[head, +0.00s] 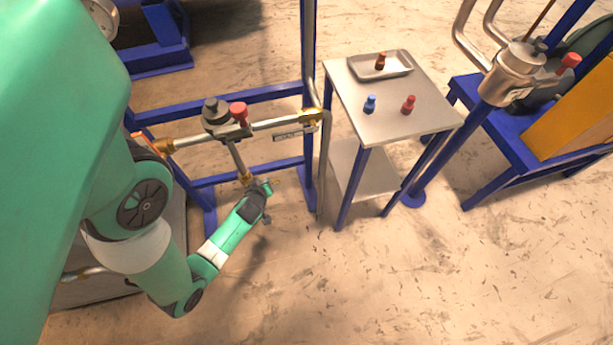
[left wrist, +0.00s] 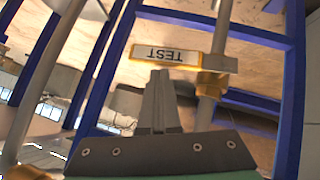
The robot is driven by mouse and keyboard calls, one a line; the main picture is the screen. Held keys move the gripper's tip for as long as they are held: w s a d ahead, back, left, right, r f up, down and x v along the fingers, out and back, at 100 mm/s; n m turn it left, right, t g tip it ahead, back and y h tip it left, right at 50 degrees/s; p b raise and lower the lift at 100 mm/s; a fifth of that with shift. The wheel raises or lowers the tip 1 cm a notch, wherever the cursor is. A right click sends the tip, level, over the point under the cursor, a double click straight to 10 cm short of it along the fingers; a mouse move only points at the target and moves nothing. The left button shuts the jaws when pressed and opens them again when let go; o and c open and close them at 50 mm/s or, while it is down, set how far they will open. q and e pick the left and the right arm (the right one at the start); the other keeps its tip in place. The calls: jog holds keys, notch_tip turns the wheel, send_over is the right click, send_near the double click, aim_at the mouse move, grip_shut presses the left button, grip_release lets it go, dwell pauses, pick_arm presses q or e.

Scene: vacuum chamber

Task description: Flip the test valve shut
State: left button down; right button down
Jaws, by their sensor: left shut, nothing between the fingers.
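The test valve is a brass body (head: 245,178) at the lower end of a grey branch pipe in the head view. In the left wrist view its brass body (left wrist: 212,84) is at right of centre. Its yellow-edged lever with an upside-down TEST label (left wrist: 175,56) reaches left from the pipe, roughly crosswise to it. My left gripper (head: 268,185) is beside the valve. In the left wrist view the left gripper's fingers (left wrist: 160,75) are shut and empty, their tips just at the lever's near edge. I cannot tell whether they touch. My right gripper is not in view.
A blue frame (head: 309,120) carries the horizontal pipe, with a red-knobbed valve (head: 238,112) above the branch. A steel table (head: 385,128) to the right holds a tray (head: 396,66) and small blue and red pieces. Open floor lies in front and right.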

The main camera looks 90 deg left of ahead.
pick_arm(q)
jog(key=shift+w+f+b, duration=0.45)
jog(key=shift+w+f, duration=0.15)
jog(key=shift+w, duration=0.1)
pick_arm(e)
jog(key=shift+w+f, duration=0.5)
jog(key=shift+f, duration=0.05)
pick_arm(q)
jog(key=shift+f, duration=0.1)
